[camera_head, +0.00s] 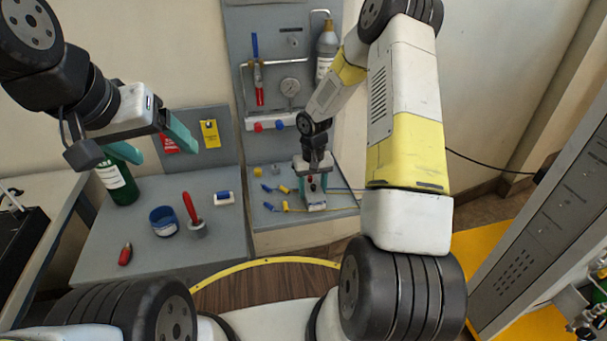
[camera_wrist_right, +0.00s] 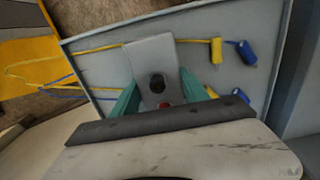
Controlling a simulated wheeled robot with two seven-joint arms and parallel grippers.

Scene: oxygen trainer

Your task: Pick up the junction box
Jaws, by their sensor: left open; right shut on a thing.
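The junction box (camera_head: 315,202) is a small grey box at the right end of the grey work surface in the head view. In the right wrist view the box (camera_wrist_right: 153,55) shows a dark round part and a red one on its face. My right gripper (camera_head: 313,186) reaches down over it, with a teal finger on each side, shut on the box. I cannot tell whether the box still touches the surface. My left gripper (camera_head: 153,146) is open and empty, raised above the left bench near a green bottle (camera_head: 119,182).
Yellow and blue plugs (camera_head: 284,189) on cables lie beside the box. The left bench (camera_head: 155,258) holds a blue tape roll (camera_head: 163,221), a red-handled tool (camera_head: 191,210) in a cup and a small red item (camera_head: 125,254).

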